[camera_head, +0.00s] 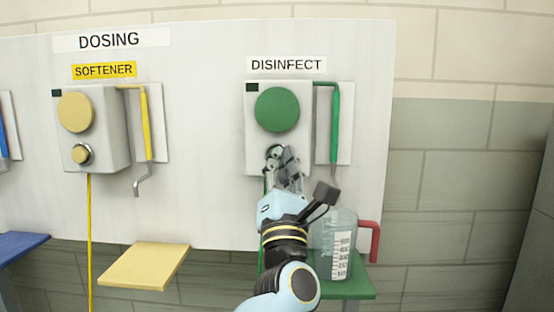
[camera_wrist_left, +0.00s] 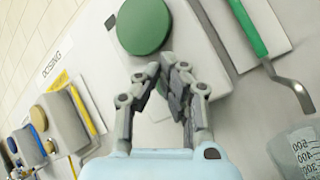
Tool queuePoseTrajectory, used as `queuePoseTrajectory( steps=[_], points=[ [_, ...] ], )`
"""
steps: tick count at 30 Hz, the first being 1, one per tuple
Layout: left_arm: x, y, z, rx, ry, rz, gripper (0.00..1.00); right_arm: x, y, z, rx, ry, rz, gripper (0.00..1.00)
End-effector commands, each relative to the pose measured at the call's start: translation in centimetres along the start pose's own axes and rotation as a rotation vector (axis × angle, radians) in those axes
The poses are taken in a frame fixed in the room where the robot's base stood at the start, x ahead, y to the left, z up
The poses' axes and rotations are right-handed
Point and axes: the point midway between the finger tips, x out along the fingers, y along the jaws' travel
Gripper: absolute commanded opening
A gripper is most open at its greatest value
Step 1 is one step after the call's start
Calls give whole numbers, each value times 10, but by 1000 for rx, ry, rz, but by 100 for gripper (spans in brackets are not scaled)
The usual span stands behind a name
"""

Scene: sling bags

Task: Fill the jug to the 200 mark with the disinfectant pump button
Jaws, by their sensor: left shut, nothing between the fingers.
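The DISINFECT pump (camera_head: 256,130) is a grey box with a big green disc (camera_head: 277,109) on its front. My left gripper (camera_head: 275,153) is shut and empty, with its fingertips at the lower front of this box, below the disc. The fingers cover the spot where a small button would sit, so I cannot tell contact. In the left wrist view the fingertips (camera_wrist_left: 163,62) lie just below the green disc (camera_wrist_left: 143,25). The clear jug (camera_head: 336,240), with a printed scale, stands upright on the green shelf (camera_head: 347,289), partly behind my arm. I cannot make out a liquid level.
A green pipe (camera_head: 334,130) with a metal spout hangs right of the pump, above the jug. A red handle-like part (camera_head: 373,240) is beside the jug. The SOFTENER pump (camera_head: 98,130), its yellow shelf (camera_head: 145,266) and a blue shelf (camera_head: 20,243) are left.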

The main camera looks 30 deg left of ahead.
Motion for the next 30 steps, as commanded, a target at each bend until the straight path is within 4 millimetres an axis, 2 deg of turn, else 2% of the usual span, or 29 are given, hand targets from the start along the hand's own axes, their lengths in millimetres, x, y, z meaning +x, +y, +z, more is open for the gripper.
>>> queuePoseTrajectory(
  steps=[30],
  points=[
    [8, -4, -4, 0, 0, 1, 0, 4, 0, 1, 0, -1, 0, 29]
  ],
)
